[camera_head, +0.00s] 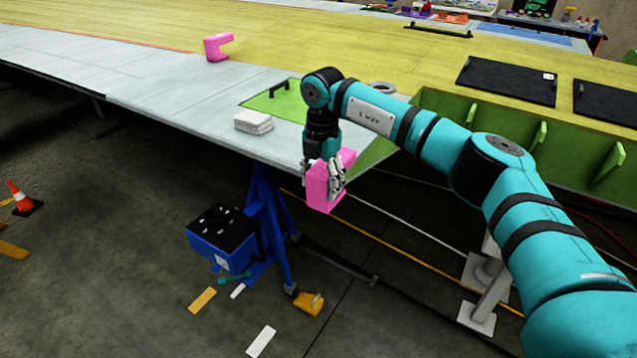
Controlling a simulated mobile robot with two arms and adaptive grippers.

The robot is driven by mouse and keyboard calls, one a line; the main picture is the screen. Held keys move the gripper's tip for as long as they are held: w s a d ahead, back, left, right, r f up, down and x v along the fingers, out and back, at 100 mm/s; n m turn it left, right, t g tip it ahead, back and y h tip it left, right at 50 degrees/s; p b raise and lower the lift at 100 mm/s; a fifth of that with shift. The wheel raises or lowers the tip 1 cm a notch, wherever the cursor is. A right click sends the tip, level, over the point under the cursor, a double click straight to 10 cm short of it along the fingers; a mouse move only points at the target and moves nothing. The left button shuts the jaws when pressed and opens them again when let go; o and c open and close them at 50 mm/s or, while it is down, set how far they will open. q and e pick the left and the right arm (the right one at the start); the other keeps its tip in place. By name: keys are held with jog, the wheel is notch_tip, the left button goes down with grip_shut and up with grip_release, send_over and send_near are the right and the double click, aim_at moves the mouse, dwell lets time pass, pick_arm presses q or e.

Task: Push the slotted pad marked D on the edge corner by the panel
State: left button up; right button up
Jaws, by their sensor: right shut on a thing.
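A pink pad (320,190) is in my right gripper (336,188), whose fingers are closed on it. They hide part of the pad, and I cannot make out its slot or a letter. The pad is at the near corner of the wing's edge (290,152), by the green panel (280,102). I cannot tell whether it touches the edge. A second pink pad (213,50), with an open slot, sits farther back on the wing's left edge. My left gripper is not in view.
A folded white cloth (253,122) lies on the wing near the corner. A blue stand (268,215) and a blue box (222,240) are below the edge. Black panels (507,78) lie at the right. An orange cone (20,197) stands on the floor at the left.

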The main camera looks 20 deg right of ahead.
jog(key=shift+w+d, duration=0.2)
jog(key=shift+d, duration=0.05)
jog(key=shift+r, duration=0.1)
dwell(0.4)
jog(key=o, duration=0.8)
jog(key=shift+d, duration=0.1)
jog(key=o, duration=0.5)
jog(key=shift+w+d, duration=0.1)
jog(key=shift+r, duration=0.1)
notch_tip(320, 180, up, 12)
jog(key=shift+w+d+f, duration=0.1)
jog(key=shift+f, duration=0.1)
jog(key=shift+f, duration=0.1)
